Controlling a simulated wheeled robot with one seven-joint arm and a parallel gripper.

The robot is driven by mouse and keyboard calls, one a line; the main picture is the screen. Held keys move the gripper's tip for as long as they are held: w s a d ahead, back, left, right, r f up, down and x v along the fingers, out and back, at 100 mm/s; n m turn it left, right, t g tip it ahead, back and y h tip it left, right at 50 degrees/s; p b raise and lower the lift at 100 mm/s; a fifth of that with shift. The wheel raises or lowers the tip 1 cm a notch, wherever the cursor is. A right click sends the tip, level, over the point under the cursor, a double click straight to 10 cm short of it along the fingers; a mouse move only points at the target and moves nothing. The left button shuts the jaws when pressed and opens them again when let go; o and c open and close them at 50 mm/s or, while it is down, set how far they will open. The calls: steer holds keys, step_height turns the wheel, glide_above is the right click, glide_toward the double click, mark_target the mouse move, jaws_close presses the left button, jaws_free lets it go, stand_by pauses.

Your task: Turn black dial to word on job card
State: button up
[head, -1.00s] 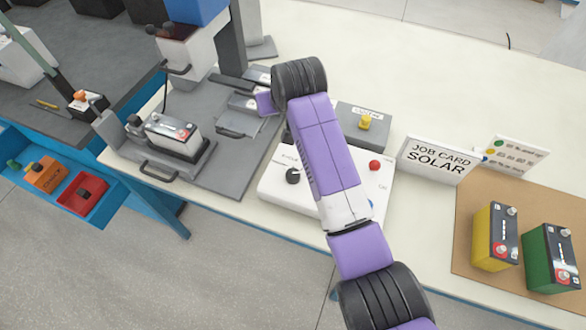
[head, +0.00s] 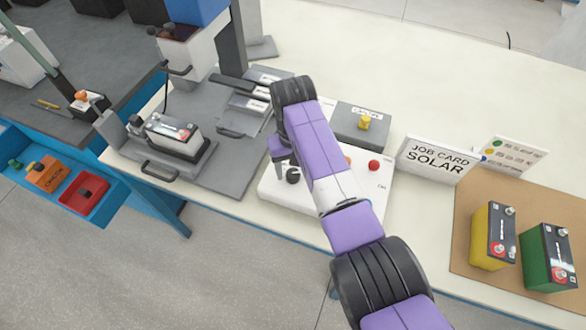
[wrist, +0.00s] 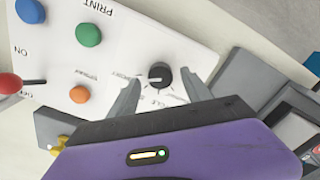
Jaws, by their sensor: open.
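The black dial (wrist: 159,75) sits on the white control panel (wrist: 215,45), with small words printed around it that are too small to read surely. In the head view the dial (head: 293,175) shows just below my gripper (head: 284,160). My gripper (wrist: 160,95) is open in the wrist view, with one finger on each side of the dial and apart from it. The job card (head: 437,160) stands upright on the table and reads "JOB CARD SOLAR".
The panel also has a blue button (wrist: 30,11), a green button (wrist: 88,34), an orange button (wrist: 80,94) and a red-knobbed switch (wrist: 10,83). A grey fixture with a battery (head: 172,138) stands left. Yellow (head: 492,238) and green (head: 546,258) batteries stand right.

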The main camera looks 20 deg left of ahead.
steer(key=shift+f, duration=0.8)
jaws_close()
steer(key=shift+n, duration=0.3)
steer(key=n, duration=0.3)
steer(key=shift+n, duration=2.2)
steer(key=shift+r, duration=0.1)
